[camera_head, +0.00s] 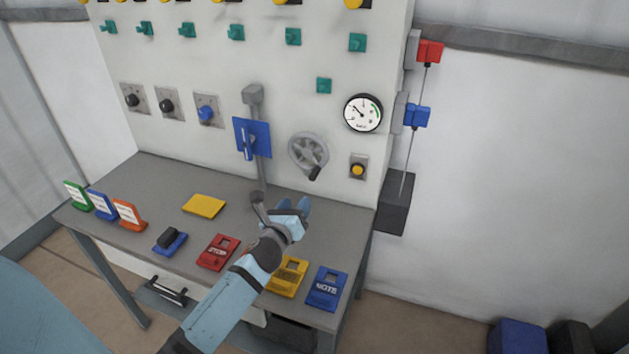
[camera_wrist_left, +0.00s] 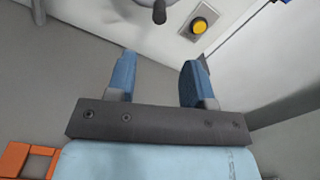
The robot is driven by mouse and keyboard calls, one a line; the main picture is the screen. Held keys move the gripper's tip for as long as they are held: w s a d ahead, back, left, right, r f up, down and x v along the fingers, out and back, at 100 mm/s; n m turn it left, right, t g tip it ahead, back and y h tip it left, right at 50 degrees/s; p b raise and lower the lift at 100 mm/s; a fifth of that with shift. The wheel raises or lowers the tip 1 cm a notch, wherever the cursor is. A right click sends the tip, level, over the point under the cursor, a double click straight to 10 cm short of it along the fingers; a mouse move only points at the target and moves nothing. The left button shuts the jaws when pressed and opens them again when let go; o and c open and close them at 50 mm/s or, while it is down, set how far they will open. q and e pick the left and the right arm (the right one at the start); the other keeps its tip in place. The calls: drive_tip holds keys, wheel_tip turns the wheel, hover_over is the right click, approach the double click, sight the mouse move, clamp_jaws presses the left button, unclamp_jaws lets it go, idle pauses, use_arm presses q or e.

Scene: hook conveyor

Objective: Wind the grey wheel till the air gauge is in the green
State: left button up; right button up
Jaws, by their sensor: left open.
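The grey wheel (camera_head: 301,145) is mounted on the white panel, with a dark crank handle (camera_head: 314,174) at its lower right. The handle's end also shows at the top of the left wrist view (camera_wrist_left: 159,12). The round air gauge (camera_head: 363,112) is up and right of the wheel. Its needle points to the upper left, and the green band is on the right side of the dial, away from the needle. My left gripper (camera_head: 293,203) is open and empty, above the table and below the wheel, apart from the handle. My right gripper is not in view.
A yellow button (camera_head: 358,169) is right of the wheel. A blue plate (camera_head: 243,132) with a lever is to its left. On the grey table (camera_head: 170,179) are a red STOP block (camera_head: 218,252), a yellow block (camera_head: 288,277) and a blue NOTE block (camera_head: 327,289).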

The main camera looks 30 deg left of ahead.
sight(311, 178)
use_arm(q)
drive_tip(key=x, duration=1.3)
drive_tip(key=shift+w+a+p, duration=0.25)
drive_tip(key=shift+w+p, duration=0.05)
drive_tip(key=shift+w, duration=0.05)
clamp_jaws()
